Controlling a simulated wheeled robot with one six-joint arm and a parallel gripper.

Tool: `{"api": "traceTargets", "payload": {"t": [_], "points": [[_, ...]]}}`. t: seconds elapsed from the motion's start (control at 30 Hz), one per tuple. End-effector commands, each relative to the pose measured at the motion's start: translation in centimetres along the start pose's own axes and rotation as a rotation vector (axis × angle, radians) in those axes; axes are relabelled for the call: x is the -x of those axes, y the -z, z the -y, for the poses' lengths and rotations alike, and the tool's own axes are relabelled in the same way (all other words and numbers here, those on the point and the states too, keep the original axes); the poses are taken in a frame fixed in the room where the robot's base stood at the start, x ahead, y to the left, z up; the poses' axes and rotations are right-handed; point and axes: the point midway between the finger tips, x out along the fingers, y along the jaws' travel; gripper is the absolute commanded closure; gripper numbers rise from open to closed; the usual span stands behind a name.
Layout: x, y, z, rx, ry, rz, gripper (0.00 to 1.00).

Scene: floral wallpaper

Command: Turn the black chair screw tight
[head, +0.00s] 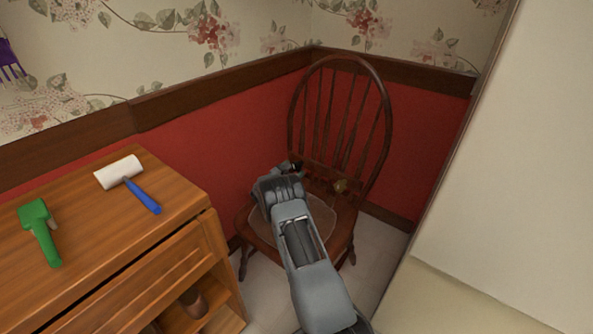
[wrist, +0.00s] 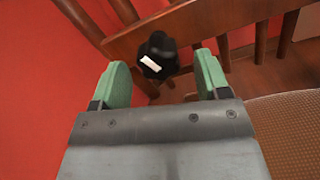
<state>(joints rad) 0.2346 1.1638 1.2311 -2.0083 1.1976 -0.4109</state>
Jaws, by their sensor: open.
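The wooden chair (head: 333,110) stands in the corner, with a round spindle back and a pale seat pad (head: 318,222). The black screw (wrist: 158,55) shows in the wrist view as a dark knob with a white mark, at the lower rail of the chair back. My gripper (wrist: 162,78) is open, its two green-padded fingertips on either side of the view with the screw between and just beyond them. I cannot tell whether either fingertip touches it. In the head view my gripper (head: 280,178) is over the left rear of the seat and mostly hides the screw.
A wooden cabinet (head: 150,240) stands at the left with a white-and-blue roller (head: 122,172) and a green tool (head: 38,225) on top. A pale upright panel (head: 520,170) bounds the right side. Red walls close in behind the chair.

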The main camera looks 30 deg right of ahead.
Motion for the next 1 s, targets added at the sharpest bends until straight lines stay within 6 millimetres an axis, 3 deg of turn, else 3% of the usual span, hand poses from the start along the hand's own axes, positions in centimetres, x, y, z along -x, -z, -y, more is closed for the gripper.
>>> {"api": "traceTargets", "payload": {"t": [0.23,0.63,1.0], "points": [[-2.2,0.1,0.0,-0.001,0.000,0.000,0.31],[-2.6,0.0,0.0,0.000,0.000,-0.001,0.31],[-2.6,0.0,0.0,-0.001,0.000,-0.001,0.66]]}}
